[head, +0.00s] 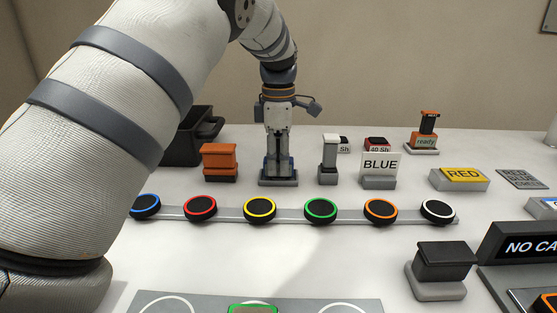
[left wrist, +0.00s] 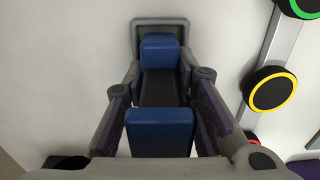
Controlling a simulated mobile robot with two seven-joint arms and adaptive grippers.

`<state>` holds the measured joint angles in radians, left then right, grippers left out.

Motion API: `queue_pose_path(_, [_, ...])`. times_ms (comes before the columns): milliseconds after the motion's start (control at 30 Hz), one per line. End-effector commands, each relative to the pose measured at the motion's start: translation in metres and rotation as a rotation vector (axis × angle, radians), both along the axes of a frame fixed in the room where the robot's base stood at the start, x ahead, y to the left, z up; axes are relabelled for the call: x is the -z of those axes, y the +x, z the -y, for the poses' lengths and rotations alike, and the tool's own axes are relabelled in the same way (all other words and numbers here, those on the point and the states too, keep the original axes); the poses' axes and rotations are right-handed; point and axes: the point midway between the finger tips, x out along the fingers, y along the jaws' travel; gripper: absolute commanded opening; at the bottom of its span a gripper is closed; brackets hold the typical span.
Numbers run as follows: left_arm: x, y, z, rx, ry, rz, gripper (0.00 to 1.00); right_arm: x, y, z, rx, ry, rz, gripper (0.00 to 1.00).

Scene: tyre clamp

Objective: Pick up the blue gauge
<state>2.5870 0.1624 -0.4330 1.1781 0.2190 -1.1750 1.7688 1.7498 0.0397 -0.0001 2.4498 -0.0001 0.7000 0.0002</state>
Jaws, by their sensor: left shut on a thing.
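The blue gauge has blue blocks on a dark body with a grey base. In the left wrist view the gauge (left wrist: 160,130) stands between the two finger pads, upright from above. In the head view it is mostly hidden behind my fingers; its grey base (head: 278,182) shows at the table top. My left gripper (head: 279,160) points straight down over it and is shut on it; the fingers also show in the left wrist view (left wrist: 163,100). I cannot tell whether the base is touching the table. My right gripper is not in view.
An orange-topped block (head: 219,160) stands close left of the gripper, a white-topped grey gauge (head: 329,158) close right. A BLUE sign (head: 380,166) is further right. A strip of coloured round buttons (head: 290,214) lies in front. A black bin (head: 190,140) is behind left.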

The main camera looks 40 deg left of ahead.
Motion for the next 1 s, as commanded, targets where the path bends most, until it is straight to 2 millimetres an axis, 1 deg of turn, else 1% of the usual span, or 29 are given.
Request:
queue_pose_path(167, [-0.001, 0.0, 0.0, 0.0, 0.001, 0.001, 0.0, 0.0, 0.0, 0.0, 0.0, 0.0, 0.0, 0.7])
queue_pose_path(267, [-0.008, 0.001, 0.0, 0.001, 0.001, 0.001, 0.0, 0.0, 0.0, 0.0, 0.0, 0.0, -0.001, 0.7])
queue_pose_path(333, [-0.018, 0.001, 0.0, 0.001, 0.001, 0.002, 0.0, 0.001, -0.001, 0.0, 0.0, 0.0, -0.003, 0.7])
queue_pose_path(400, [-0.034, 0.001, 0.0, 0.001, 0.002, 0.002, 0.0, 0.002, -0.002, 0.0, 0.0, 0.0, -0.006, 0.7])
queue_pose_path(600, [-0.087, -0.017, 0.039, 0.003, 0.003, 0.009, 0.0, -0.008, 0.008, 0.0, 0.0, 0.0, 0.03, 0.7])
queue_pose_path(667, [-0.1, -0.023, 0.051, 0.003, 0.004, 0.009, 0.0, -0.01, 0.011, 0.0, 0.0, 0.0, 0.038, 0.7])
queue_pose_path(700, [-0.105, -0.028, 0.062, 0.004, 0.004, 0.007, 0.0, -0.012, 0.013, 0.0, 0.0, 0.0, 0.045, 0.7])
queue_pose_path(800, [-0.115, -0.038, 0.085, 0.003, 0.002, 0.007, 0.0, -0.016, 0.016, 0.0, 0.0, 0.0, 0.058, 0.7])
queue_pose_path(900, [-0.123, -0.047, 0.104, 0.003, 0.002, 0.006, 0.0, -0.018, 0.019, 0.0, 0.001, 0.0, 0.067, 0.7])
queue_pose_path(1000, [-0.127, -0.052, 0.117, 0.001, 0.001, 0.003, 0.0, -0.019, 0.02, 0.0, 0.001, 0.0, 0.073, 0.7])
